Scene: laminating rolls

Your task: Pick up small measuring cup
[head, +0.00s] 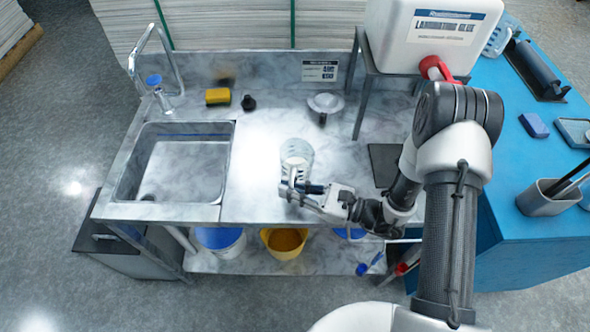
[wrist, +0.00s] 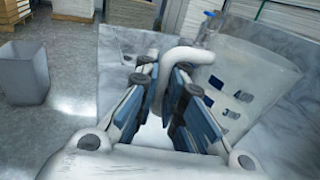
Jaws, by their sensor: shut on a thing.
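A clear measuring cup (head: 297,156) with a whitish inside is at the front middle of the marble counter. My gripper (head: 305,190) is at its near side, shut on its handle. In the wrist view the pale curved handle (wrist: 188,57) runs between the blue-grey fingers of my gripper (wrist: 163,88). The cup's wall (wrist: 250,88) with dark blue marks fills the right side there. I cannot tell whether the cup's base touches the counter. The lower handle is hidden by the fingers.
A sink (head: 180,165) is to the left. A yellow sponge (head: 217,96), a black item (head: 248,102) and a grey dish (head: 325,103) lie behind the cup. A glue container (head: 425,38) with a red cap stands on a rack. Another marked jug (head: 500,38) is at the back right.

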